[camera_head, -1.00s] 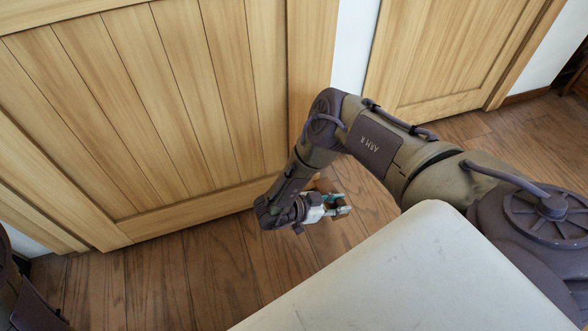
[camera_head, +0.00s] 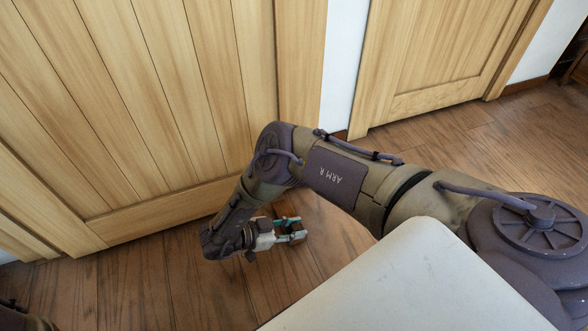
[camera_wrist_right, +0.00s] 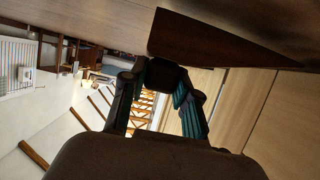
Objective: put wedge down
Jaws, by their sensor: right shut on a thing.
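My right gripper (camera_head: 292,230) is low over the wood floor, in front of the wooden door, in the head view. In the right wrist view its two fingers (camera_wrist_right: 160,95) are shut on the wedge (camera_wrist_right: 215,38), a dark brown tapered block whose thin end points right. The wedge lies across the top of that view, beyond the fingertips. In the head view the wedge is too small and too covered by the gripper to make out clearly. Whether it touches the floor cannot be told. My left gripper is out of view.
A panelled wooden door (camera_head: 130,110) stands close behind my right gripper. A second wooden door (camera_head: 445,55) is at the upper right, past a white wall strip (camera_head: 345,65). The plank floor (camera_head: 180,285) is clear left of and below the gripper.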

